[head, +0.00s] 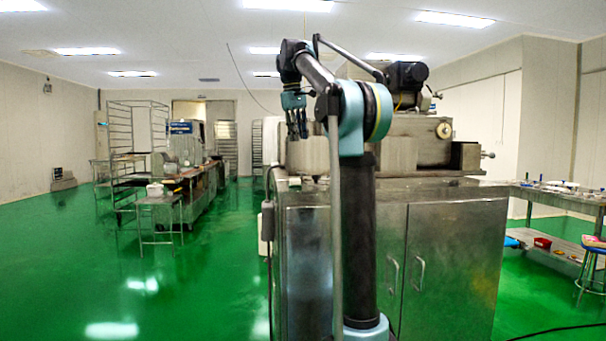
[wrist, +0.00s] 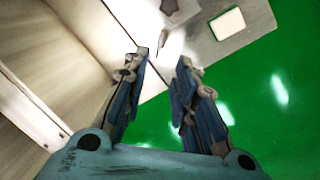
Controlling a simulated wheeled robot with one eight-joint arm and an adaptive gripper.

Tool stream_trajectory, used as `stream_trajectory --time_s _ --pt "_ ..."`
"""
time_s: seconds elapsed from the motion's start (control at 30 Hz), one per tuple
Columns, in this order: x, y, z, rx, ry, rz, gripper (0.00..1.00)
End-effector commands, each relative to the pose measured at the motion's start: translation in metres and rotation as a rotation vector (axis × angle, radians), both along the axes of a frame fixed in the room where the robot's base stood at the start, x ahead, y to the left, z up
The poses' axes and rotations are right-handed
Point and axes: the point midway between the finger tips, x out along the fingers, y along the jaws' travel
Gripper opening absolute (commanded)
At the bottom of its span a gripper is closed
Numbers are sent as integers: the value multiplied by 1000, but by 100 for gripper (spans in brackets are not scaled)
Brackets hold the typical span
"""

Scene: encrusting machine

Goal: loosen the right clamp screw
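The steel encrusting machine (head: 400,145) stands on a metal cabinet in the head view, partly hidden behind my arm. A round knob (head: 444,130) is on its right front. A small screw-like handle (head: 487,155) sticks out of its right end. I cannot tell which part is the right clamp screw. My gripper (head: 296,118) points down at the machine's left side in the head view. In the wrist view my gripper (wrist: 164,57) has its two blue-padded fingers apart with nothing between them. A grey metal part (wrist: 180,12) lies beyond the fingertips.
The cabinet (head: 455,260) has two doors with handles. Racks and another machine (head: 185,150) are at the left. Green floor (head: 90,260) is open at the front left.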

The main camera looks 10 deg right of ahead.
Motion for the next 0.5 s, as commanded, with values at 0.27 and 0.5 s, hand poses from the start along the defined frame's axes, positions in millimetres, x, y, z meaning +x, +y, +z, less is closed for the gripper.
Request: stream_trajectory --time_s 0.27,0.5 --pt "5 -6 -43 0 0 0 26" --pt "10 -13 -81 0 0 -1 26"
